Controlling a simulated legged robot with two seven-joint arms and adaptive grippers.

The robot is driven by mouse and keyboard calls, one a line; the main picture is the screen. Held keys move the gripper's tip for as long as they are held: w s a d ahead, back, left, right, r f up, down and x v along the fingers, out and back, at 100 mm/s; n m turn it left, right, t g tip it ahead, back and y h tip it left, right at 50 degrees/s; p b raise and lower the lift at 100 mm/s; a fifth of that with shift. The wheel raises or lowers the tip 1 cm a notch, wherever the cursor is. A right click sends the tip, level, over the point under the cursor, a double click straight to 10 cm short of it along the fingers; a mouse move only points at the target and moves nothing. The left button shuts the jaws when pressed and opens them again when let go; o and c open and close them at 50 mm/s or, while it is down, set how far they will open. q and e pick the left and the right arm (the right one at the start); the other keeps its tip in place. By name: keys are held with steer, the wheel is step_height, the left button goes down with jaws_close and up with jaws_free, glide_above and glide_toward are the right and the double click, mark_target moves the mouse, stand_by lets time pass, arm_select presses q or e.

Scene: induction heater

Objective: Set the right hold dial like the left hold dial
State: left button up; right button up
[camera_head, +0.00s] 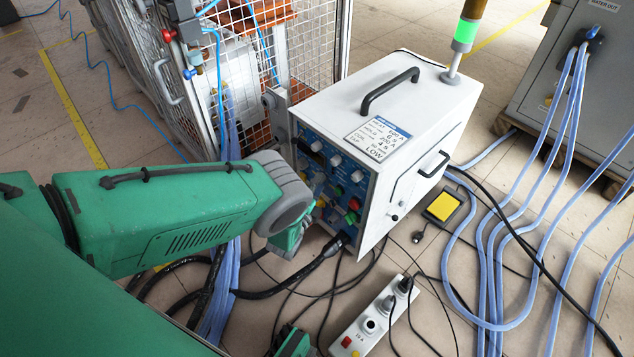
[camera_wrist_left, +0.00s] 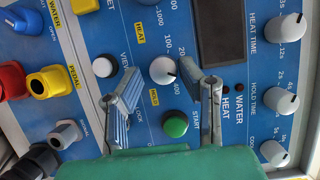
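The blue control panel (camera_head: 325,172) is on the front of the white heater box (camera_head: 420,105). In the left wrist view it appears turned sideways. A light grey knob (camera_wrist_left: 162,70) beside a yellow HOLD tag (camera_wrist_left: 154,97) lies between the fingertips of my left gripper (camera_wrist_left: 160,74). The fingers are apart; contact with the knob cannot be told. The hold time dial (camera_wrist_left: 281,100) is at the right, its mark towards the picture's right. Which knobs are the left and right hold dials is not fully readable. In the head view my wrist hides the fingers.
A green start button (camera_wrist_left: 175,124) and a white button (camera_wrist_left: 104,66) flank the knob. The heat time dial (camera_wrist_left: 289,27) is also near. A power strip (camera_head: 372,318) and cables lie on the floor below. A wire cage (camera_head: 265,45) stands behind the box.

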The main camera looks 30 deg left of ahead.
stand_by(0.3)
arm_select(q)
steer(key=s, duration=1.2)
steer(key=shift+d, duration=0.35)
